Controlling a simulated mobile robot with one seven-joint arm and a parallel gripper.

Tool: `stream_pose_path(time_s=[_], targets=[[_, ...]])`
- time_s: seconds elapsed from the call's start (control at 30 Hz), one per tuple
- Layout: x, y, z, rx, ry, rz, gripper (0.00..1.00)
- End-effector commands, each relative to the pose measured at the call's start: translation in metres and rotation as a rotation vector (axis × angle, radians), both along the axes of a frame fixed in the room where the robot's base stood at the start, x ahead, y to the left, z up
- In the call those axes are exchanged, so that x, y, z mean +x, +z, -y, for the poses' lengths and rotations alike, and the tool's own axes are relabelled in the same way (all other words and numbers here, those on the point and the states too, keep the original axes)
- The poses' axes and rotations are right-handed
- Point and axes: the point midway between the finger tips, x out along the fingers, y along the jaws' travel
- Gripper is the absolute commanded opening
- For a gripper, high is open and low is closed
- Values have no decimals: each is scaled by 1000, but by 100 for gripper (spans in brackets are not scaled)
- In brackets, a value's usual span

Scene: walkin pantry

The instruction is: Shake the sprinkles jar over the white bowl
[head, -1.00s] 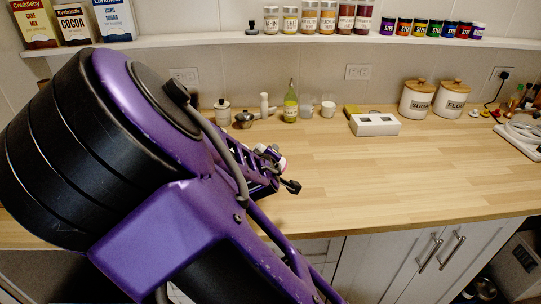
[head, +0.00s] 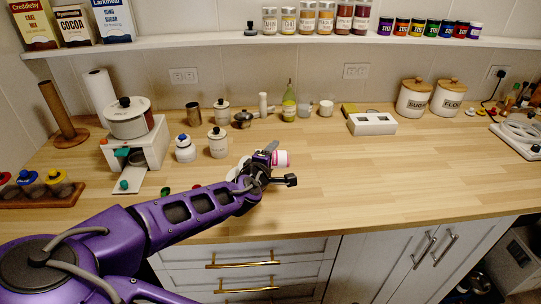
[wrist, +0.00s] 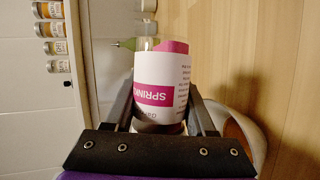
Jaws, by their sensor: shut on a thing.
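My gripper (head: 267,166) is shut on the sprinkles jar (head: 282,158), a white jar with a pink band. In the head view the jar points sideways to the right, above the counter. In the wrist view the jar (wrist: 162,85) sits between the two fingers of my gripper (wrist: 163,95), with its label lettering upside down. The white bowl (wrist: 242,128) shows in the wrist view to the right of the jar, partly hidden by a finger. In the head view the bowl (head: 236,173) is mostly hidden behind my gripper. I cannot tell whether anything falls from the jar.
A white canister (head: 218,145) and a blue-topped jar (head: 184,150) stand left of my gripper. A green bottle (head: 289,104) and a white box (head: 371,124) stand at the back. A wooden rack (head: 45,195) lies at left. The counter right of the jar is clear.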

Motion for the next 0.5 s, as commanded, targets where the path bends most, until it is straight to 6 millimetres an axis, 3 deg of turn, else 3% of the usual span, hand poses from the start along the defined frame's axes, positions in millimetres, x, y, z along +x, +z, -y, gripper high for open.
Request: stream_pose_path(time_s=[0.5], targets=[[0,34,-4,-488,2,5,0]])
